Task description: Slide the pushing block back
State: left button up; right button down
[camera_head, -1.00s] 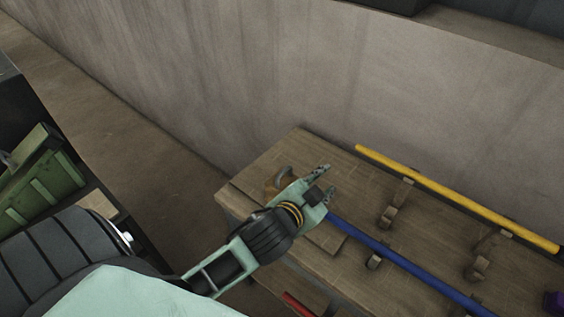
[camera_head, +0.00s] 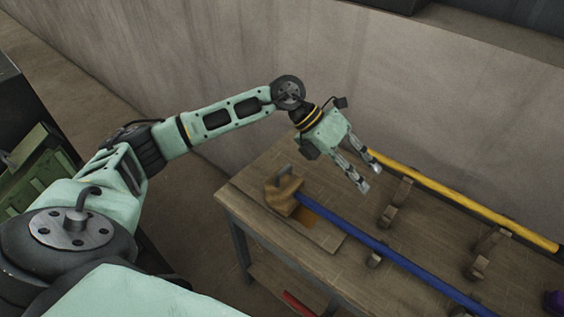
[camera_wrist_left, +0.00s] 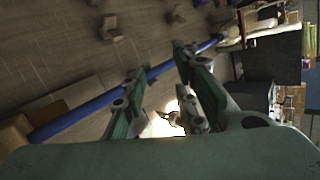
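The pushing block (camera_head: 282,196) is a small wooden block with a grey metal handle on top. It sits at the left end of the workbench in the head view, at the near end of a blue pole (camera_head: 370,243). A wooden block at the left edge of the left wrist view (camera_wrist_left: 14,132) appears to be the same one, by the pole (camera_wrist_left: 85,110). My left gripper (camera_head: 370,178) is open and empty. It is raised above the bench, to the right of the block and apart from it. Its spread fingers also show in the wrist view (camera_wrist_left: 158,68). My right gripper is not visible.
A yellow pole (camera_head: 450,196) runs along the bench's back side. Wooden supports (camera_head: 395,203) stand between the poles. A concrete wall (camera_head: 220,70) rises behind the bench. A red bar (camera_head: 298,303) shows below it, and a purple thing (camera_head: 554,302) at the right edge.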

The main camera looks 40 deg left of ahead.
pick_arm(q)
jog(key=a+f+g+y, duration=0.1)
jog(key=a+y, duration=0.3)
jog(key=a, duration=0.9)
jog(key=n+g+y, duration=0.1)
jog(key=n+y, duration=0.1)
jog(key=y, duration=0.1)
send_near(283, 169)
jog(key=p+x, duration=0.2)
jog(key=x, duration=0.4)
jog(key=shift+f, duration=0.3)
jog(key=shift+d+f+p, duration=0.15)
jog(key=shift+f+p, duration=0.15)
jog(key=shift+f, duration=0.4)
grip_shut()
